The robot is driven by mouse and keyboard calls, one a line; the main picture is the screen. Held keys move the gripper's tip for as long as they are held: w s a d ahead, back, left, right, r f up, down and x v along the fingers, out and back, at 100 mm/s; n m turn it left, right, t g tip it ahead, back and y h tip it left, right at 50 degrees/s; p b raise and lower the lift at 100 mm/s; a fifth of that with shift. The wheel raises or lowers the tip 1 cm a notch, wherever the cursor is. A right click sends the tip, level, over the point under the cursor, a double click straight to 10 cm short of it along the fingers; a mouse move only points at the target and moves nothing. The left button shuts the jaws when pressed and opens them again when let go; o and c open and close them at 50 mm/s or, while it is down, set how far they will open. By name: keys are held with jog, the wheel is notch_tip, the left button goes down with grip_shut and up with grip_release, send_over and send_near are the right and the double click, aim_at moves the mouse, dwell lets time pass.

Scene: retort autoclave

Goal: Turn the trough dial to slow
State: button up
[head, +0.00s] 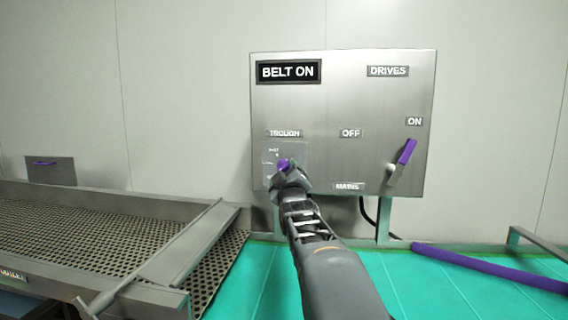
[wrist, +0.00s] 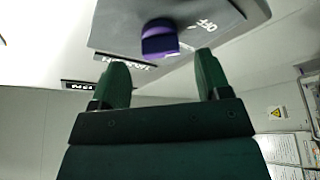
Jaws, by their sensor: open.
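The trough dial is a purple knob (head: 284,164) on a pale plate under the TROUGH label (head: 284,133), low on the left of the steel panel. The wrist view shows the knob (wrist: 160,40) ahead of my fingertips, with OFF lettering (wrist: 206,25) to its right on the plate. My gripper (head: 288,174) is in front of the dial and hides its lower part in the head view. In the wrist view my gripper (wrist: 161,62) is open, with one finger to each side of the knob and a visible gap to both. The dial's setting cannot be read.
The steel panel (head: 345,105) carries a BELT ON sign (head: 289,71) and a purple-handled mains lever (head: 405,155) by the ON label. A perforated trough (head: 70,225) lies at left. A purple hose (head: 490,268) lies on the green surface (head: 420,290) at right.

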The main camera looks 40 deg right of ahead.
aim_at(284, 168)
jog(key=shift+p+x, duration=0.55)
jog(key=shift+x, duration=1.35)
jog(key=shift+c, duration=0.3)
